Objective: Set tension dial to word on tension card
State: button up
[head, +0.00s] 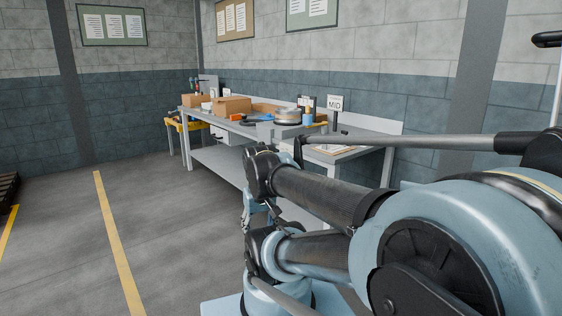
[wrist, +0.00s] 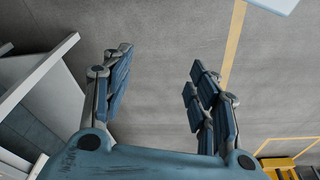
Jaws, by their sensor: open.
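A small white card (head: 335,103) stands upright at the back of the workbench in the head view and reads "MID". No tension dial can be made out; a round grey object (head: 288,116) lies on the bench left of the card, too small to tell its details. My gripper (wrist: 160,68) is open and empty in the wrist view, its two blue padded fingers wide apart over bare floor. It is away from the card and touches nothing.
The grey workbench (head: 218,156) runs along the wall, with cardboard boxes (head: 231,105) and tools on top. My arm hides part of its right end. Open concrete floor (head: 170,210) with a yellow line (head: 118,246) lies to the left.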

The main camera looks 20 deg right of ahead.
jog(key=w+d+r+m+h, duration=0.1)
jog(key=w+d+r+h, duration=0.3)
jog(key=w, duration=0.8)
jog(key=w+d+r+m+t+h, duration=0.1)
jog(key=w+d+r+h, duration=0.3)
jog(key=w, duration=0.8)
jog(key=w+d+r+h, duration=0.15)
jog(key=w+d, duration=0.45)
jog(key=w, duration=0.6)
jog(key=w+d+f+m+t+h, duration=0.1)
jog(key=w+d+f+h, duration=0.15)
jog(key=w, duration=1.25)
jog(key=w+a+f+m+t+h, duration=0.15)
jog(key=w+f+h, duration=0.35)
jog(key=w+f, duration=0.6)
jog(key=x, duration=1.7)
jog(key=shift+d+f, duration=0.2)
jog(key=shift+d, duration=0.1)
jog(key=shift+w+n+t, duration=0.1)
jog(key=shift+n+t, duration=0.15)
jog(key=c, duration=1.1)
